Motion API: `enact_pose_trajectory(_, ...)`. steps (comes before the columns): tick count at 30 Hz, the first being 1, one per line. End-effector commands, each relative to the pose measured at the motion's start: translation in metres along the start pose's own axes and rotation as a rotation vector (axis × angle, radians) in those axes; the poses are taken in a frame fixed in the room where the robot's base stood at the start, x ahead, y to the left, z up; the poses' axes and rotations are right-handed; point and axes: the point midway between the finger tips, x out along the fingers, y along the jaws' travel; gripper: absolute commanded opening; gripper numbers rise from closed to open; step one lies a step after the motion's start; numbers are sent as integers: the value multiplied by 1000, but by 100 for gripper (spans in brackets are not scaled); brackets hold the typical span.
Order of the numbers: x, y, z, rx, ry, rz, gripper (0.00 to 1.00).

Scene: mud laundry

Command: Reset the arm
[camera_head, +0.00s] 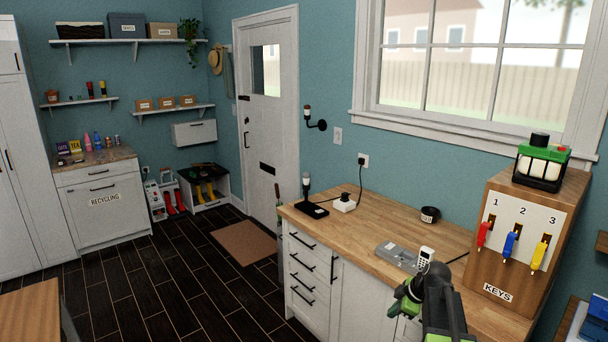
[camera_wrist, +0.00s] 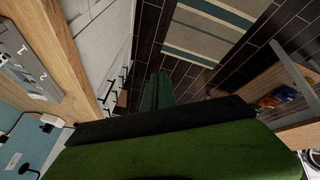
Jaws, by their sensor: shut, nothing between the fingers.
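My arm (camera_head: 437,305), green and black, rises at the bottom of the head view, in front of the wooden counter (camera_head: 350,222). In the wrist view my gripper (camera_wrist: 157,88) shows as two green fingers side by side, shut with nothing between them. They point past the counter's edge toward the dark floor. The fingertips are hard to make out in the head view.
A striped rug (camera_wrist: 215,30) lies on the floor, which has free room at left.

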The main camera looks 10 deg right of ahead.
Motion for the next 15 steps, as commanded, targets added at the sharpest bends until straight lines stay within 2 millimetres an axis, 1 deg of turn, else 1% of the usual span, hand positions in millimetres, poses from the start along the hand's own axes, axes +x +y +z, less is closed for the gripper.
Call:
enact_pose_trajectory(1, 11, -27, -36, -7, -9, -38, 0)
enact_pose_trajectory(2, 17, -41, -53, 0, -18, -60, 0)
enact_pose_trajectory(3, 24, -60, -74, 13, -34, -85, 0)
enact_pose_trajectory(5, 31, -88, -101, 43, -63, -120, 0)
enact_pose_trajectory(6, 35, -107, -116, 69, -86, -138, 0)
enact_pose_trajectory(8, 39, -137, -134, 122, -129, -163, 0)
enact_pose_trajectory(9, 40, -157, -144, 170, -164, -173, 0)
enact_pose_trajectory(11, 38, -182, -150, 265, -221, -178, 0)
enact_pose_trajectory(12, 36, -194, -149, 335, -260, -173, 0)
enact_pose_trajectory(14, 31, -207, -141, 455, -316, -155, 0)
enact_pose_trajectory(15, 27, -211, -132, 546, -353, -136, 0)
